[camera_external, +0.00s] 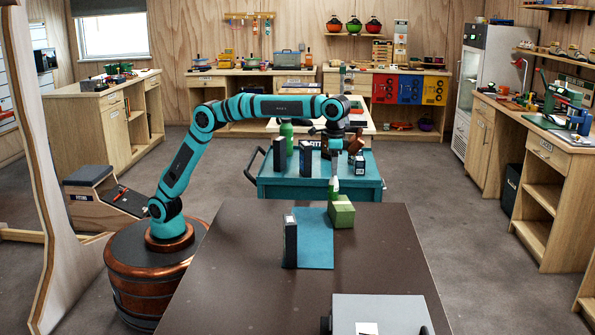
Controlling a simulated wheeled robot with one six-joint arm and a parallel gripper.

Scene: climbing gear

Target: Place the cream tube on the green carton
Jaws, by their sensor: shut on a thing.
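The green carton (341,216) stands on the brown table, at the right edge of a blue mat. My gripper (334,179) points down just above the carton's far left part. It is shut on a small pale thing, which looks like the cream tube (334,187), held roughly upright. The tube's lower end is at or just above the carton's top; I cannot tell if they touch. The fingers are small in this view and partly blend with the tube.
The blue mat (316,252) lies on the brown table (231,268), with a dark upright box (290,242) at its left edge. A grey case (381,314) sits at the near edge. Behind stands a teal cart (277,186) with bottles and boxes. The table's left and right sides are clear.

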